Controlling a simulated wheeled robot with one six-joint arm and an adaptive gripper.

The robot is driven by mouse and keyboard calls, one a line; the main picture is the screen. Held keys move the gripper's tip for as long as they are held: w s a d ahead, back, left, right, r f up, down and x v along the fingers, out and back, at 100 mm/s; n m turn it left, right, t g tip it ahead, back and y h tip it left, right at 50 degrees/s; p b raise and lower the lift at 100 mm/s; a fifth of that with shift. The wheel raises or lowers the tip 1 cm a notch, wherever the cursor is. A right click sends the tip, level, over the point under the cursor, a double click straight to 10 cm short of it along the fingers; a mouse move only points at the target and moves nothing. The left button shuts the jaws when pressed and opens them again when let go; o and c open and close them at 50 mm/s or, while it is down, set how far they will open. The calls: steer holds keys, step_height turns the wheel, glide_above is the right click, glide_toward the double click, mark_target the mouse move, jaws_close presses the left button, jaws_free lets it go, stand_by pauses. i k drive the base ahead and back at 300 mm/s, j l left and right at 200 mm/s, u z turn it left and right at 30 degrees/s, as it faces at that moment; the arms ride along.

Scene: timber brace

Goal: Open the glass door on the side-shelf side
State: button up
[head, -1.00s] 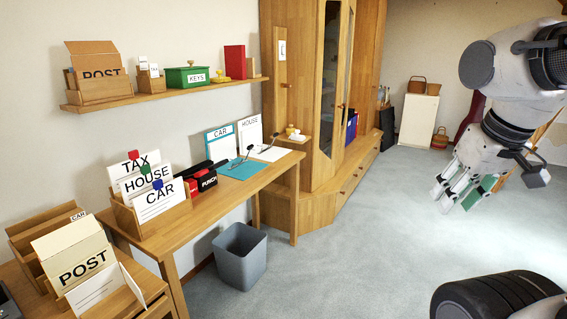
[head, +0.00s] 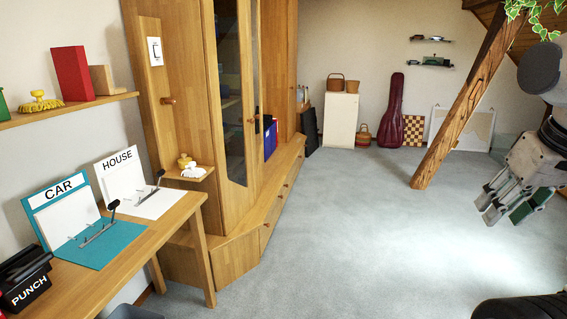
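The wooden cabinet (head: 178,75) stands left of centre. Its glass door on the side-shelf side (head: 231,90) appears shut, with a tall dark pane in a wooden frame. A second glazed part (head: 256,65) is just right of it. A small round knob (head: 251,121) shows near the door's right edge. The small side shelf (head: 190,174) sticks out from the cabinet's left side. My gripper (head: 506,206) is at the far right, pointing down-left, well away from the door. Its fingers look apart; a green patch shows at them, and I cannot tell what it is.
A desk (head: 150,243) with a teal CAR board and a white HOUSE board stands at left, before the cabinet. A slanted timber brace (head: 462,100) stands right of centre. A low drawer base (head: 268,205) juts out under the doors. Open grey carpet (head: 370,240) lies between.

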mark_target(236, 200)
steer(key=i, duration=1.4)
steer(key=i+u, duration=0.25)
steer(key=i, duration=0.2)
steer(key=i+u, duration=0.3)
steer(key=i, duration=0.15)
steer(key=i+u, duration=0.4)
steer(key=i+l+u, duration=0.15)
steer(key=u, duration=0.2)
steer(key=i+l, duration=0.05)
steer(key=i, duration=0.05)
